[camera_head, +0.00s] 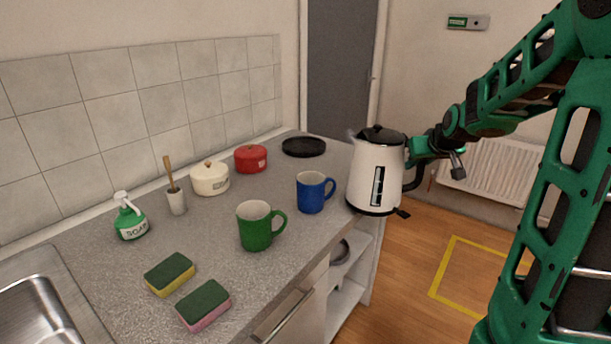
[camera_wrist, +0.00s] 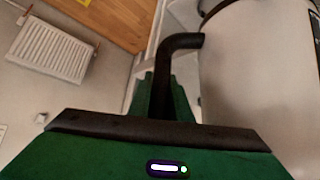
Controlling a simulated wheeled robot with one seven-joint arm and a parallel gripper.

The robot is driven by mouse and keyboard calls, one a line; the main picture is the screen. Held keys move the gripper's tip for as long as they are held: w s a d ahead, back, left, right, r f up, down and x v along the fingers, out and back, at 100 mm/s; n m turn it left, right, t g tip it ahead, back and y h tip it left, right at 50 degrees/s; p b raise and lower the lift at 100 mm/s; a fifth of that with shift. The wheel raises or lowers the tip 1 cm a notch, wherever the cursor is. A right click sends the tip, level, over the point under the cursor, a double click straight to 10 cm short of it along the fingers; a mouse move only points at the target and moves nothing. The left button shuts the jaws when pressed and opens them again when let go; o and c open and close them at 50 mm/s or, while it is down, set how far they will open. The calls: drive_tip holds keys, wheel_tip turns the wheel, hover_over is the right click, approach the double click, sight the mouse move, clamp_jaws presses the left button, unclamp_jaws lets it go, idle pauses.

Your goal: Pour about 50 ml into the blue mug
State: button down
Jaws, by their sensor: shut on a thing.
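The blue mug (camera_head: 311,194) stands upright on the grey counter, its handle to the right. A white kettle (camera_head: 362,178) with a black lid and a dark level window is just right of the mug, upright, near the counter's right end. I cannot tell whether its base touches the counter. My gripper (camera_head: 420,157) is on the kettle's right side, shut on its black handle. In the wrist view the handle (camera_wrist: 183,42) runs down between my fingers, and the kettle's white body (camera_wrist: 255,80) fills the right side. The mug's inside is hard to see.
A green mug (camera_head: 257,229) stands left of and nearer than the blue mug. A red pot (camera_head: 250,158), a cream pot (camera_head: 209,178) and a black round plate (camera_head: 304,147) are behind. Two sponges (camera_head: 204,305) and a soap bottle (camera_head: 130,217) are left, near the sink (camera_head: 45,315).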

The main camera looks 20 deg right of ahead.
drive_tip(key=shift+w+r, duration=0.1)
drive_tip(key=shift+w, duration=0.05)
drive_tip(key=shift+r, duration=0.1)
